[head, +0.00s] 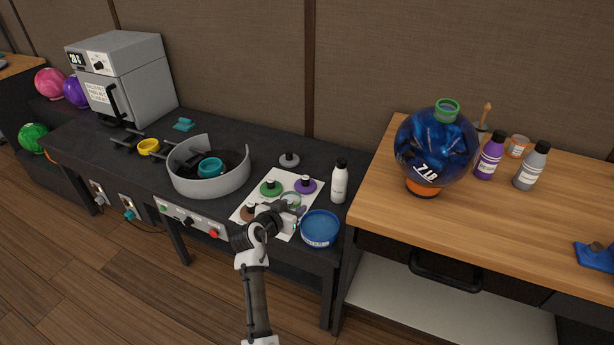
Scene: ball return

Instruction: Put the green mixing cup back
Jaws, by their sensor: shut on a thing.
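My gripper (291,209) is over the right part of a white sheet (250,213) on the dark bench. It is shut on the green mixing cup (291,198), a small pale cup with a green rim. My gripper hides part of the cup, so I cannot tell whether its bottom touches the sheet.
Green (270,188), purple (306,186) and brown (248,213) knobbed discs surround my gripper. A blue tub (320,229) and white bottle (339,182) stand close right. A grey round basin (208,178) is left. A blue ball (436,150) sits on the wooden table (385,200).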

